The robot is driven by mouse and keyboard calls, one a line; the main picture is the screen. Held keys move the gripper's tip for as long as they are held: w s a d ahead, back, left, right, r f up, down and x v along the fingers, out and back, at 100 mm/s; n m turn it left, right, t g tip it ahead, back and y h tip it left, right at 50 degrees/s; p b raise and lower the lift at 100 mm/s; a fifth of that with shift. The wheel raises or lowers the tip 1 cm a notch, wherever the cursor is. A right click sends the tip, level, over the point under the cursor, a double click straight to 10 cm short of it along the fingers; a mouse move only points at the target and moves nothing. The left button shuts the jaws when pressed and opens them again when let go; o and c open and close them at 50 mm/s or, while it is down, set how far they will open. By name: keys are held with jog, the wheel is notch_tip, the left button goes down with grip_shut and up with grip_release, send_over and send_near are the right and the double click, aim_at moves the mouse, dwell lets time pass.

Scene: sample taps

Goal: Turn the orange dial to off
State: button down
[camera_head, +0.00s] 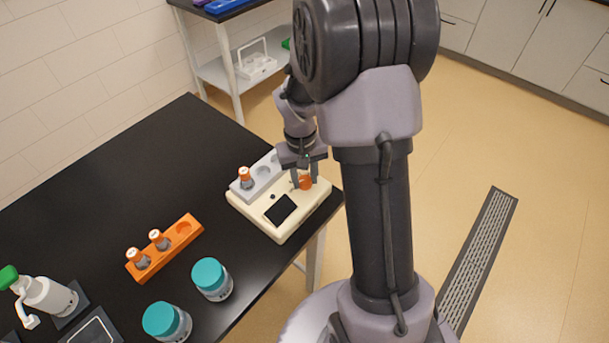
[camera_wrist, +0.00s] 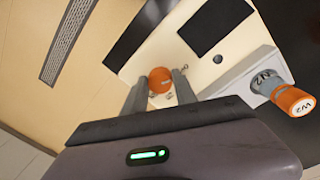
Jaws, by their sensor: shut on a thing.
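The orange dial (camera_head: 306,182) is on the cream instrument (camera_head: 280,233), at the right side of its top, near the table's right corner. My gripper (camera_head: 305,178) reaches down over it with a finger on each side. In the wrist view the dial (camera_wrist: 160,79) sits between the two fingertips (camera_wrist: 161,84), and my gripper is shut on it. Small marks show on the panel beside the dial, but they are too small to read. The instrument's dark screen (camera_wrist: 215,25) is in front of the dial in the head view.
An orange rack (camera_head: 187,231) holds two vials. Two teal-lidded jars (camera_head: 211,276) and a green-topped bottle (camera_head: 45,295) stand on the black table.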

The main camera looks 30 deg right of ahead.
aim_at(301, 181)
dwell(0.3)
jog(key=c, duration=1)
grip_release()
notch_tip(301, 181, up, 17)
jog(key=a+p, duration=0.1)
jog(key=p, duration=0.5)
jog(key=shift+w+r, duration=0.15)
jog(key=shift+r, duration=0.05)
jog(key=s+a+r+m+t+y+b, duration=0.1)
jog(key=s+a+t+b, duration=0.5)
jog(key=s+a, duration=0.9)
notch_tip(301, 181, up, 2)
jog(key=shift+s+r+m+y+b, duration=0.25)
jog(key=shift+s+m+y+b, duration=0.25)
jog(key=shift+s+y, duration=0.55)
